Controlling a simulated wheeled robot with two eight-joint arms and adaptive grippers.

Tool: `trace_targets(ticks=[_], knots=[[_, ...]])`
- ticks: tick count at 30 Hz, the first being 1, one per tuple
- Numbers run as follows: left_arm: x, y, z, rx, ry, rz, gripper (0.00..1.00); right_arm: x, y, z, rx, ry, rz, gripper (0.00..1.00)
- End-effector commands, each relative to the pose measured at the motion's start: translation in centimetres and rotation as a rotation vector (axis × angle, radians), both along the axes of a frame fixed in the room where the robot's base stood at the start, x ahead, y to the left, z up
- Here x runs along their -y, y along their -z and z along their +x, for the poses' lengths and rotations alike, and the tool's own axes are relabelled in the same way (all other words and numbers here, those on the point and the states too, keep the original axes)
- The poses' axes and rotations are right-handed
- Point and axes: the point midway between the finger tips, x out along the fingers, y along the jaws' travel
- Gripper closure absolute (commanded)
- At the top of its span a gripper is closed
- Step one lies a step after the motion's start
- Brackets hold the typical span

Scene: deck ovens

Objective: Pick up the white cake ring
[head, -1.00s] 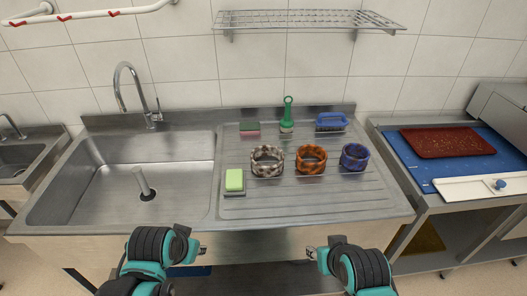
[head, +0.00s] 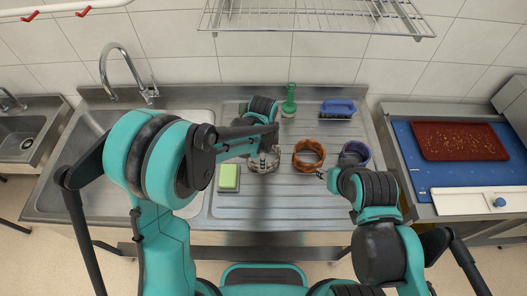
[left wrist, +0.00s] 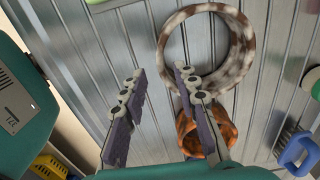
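The white cake ring, mottled white and brown, stands on the ribbed steel drainboard in the head view (head: 264,162), partly hidden by my left gripper (head: 270,138). It shows whole at the top of the left wrist view (left wrist: 244,50). There my left gripper (left wrist: 159,72) is open, its two fingers apart with nothing between them. The right-hand finger's tip overlaps the ring's near left wall in the picture; I cannot tell whether it touches. My right gripper (head: 322,174) is small in the head view, in front of the orange ring; its opening is unclear.
An orange-brown ring (head: 309,164) and a blue ring (head: 354,147) stand to the right. A green sponge (head: 229,177) lies left of the white ring. A green-handled brush (head: 289,100) and blue brush (head: 338,106) are behind. A wire shelf (head: 312,18) hangs above. The sink is left.

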Motion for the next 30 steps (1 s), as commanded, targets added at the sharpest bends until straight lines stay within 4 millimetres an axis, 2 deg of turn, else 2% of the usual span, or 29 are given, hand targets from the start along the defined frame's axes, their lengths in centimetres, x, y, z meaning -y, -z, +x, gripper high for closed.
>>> trace_targets(ticks=[10,19,20,23,30], knots=[[0.1,5.0,0.2,0.001,-0.003,-0.001,0.70,0.0,1.3,0.0,0.000,0.000,0.000,0.60],[0.1,5.6,0.1,0.002,-0.004,-0.001,0.70,0.0,1.3,0.0,0.000,0.000,0.000,0.60],[0.1,5.6,0.1,0.002,-0.004,-0.001,0.73,0.0,1.3,0.0,0.000,0.000,0.000,0.60],[0.1,5.6,0.1,0.002,-0.004,-0.001,0.99,0.0,1.3,0.0,0.000,0.000,0.000,0.60],[0.1,5.5,0.1,0.002,-0.004,-0.001,1.00,0.0,1.3,0.0,0.000,0.000,0.000,0.60]])
